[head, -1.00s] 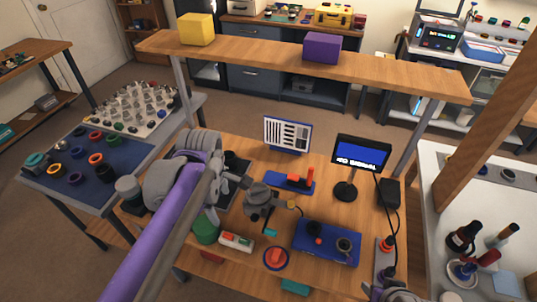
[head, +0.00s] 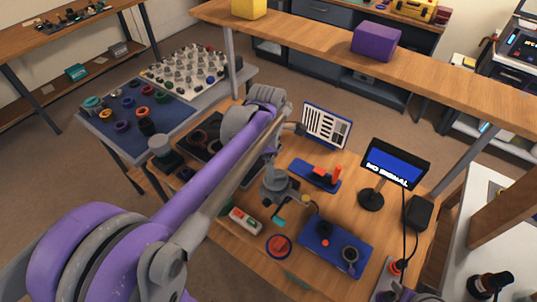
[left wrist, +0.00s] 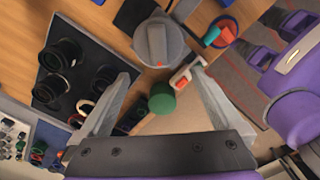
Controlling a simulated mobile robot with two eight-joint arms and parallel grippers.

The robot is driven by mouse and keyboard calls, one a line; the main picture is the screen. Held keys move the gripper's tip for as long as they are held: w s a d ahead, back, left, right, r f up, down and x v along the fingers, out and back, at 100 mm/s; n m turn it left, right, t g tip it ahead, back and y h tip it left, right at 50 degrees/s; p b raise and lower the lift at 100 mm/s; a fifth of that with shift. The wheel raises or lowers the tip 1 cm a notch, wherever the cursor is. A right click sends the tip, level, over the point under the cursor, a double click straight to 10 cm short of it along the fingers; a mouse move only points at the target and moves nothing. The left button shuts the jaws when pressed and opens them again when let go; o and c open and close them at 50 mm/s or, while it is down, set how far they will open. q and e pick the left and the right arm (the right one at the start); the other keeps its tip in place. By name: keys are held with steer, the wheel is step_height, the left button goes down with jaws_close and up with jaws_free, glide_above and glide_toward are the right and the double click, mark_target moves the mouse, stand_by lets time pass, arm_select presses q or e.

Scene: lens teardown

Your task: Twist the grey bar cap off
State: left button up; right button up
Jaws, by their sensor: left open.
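The grey bar cap (left wrist: 157,44) is a round grey disc with a raised bar across it and a small red mark at its rim. It is near the top middle of the left wrist view. In the head view the grey round body (head: 278,182) stands upright on the wooden table, just right of my left arm. My left gripper (left wrist: 163,78) is open and empty, its fingers spread wide below the cap in the wrist picture, apart from it. In the head view my arm hides most of that gripper. My right gripper is not clearly seen.
A green cylinder (left wrist: 162,98) and a white-and-red block (left wrist: 187,73) lie near the cap. A dark tray (left wrist: 58,104) holds black rings. A blue tray (head: 318,252), a red round piece (head: 278,245) and a monitor (head: 393,166) crowd the table.

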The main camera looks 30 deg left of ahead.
mark_target(276, 178)
arm_select(q)
steer(key=shift+f, duration=2.8)
steer(key=shift+c, duration=0.3)
steer(key=c, duration=1)
steer(key=shift+s+d+n, duration=0.15)
steer(key=shift+d+n, duration=0.1)
steer(key=shift+n, duration=1.05)
steer(key=n, duration=0.2)
steer(key=shift+s+d+n+b, duration=0.15)
steer(key=shift+d+n+b, duration=0.1)
steer(key=shift+n+b, duration=0.05)
steer(key=shift+s+d+n, duration=0.1)
steer(key=shift+d+n, duration=0.15)
steer(key=shift+n, duration=1.05)
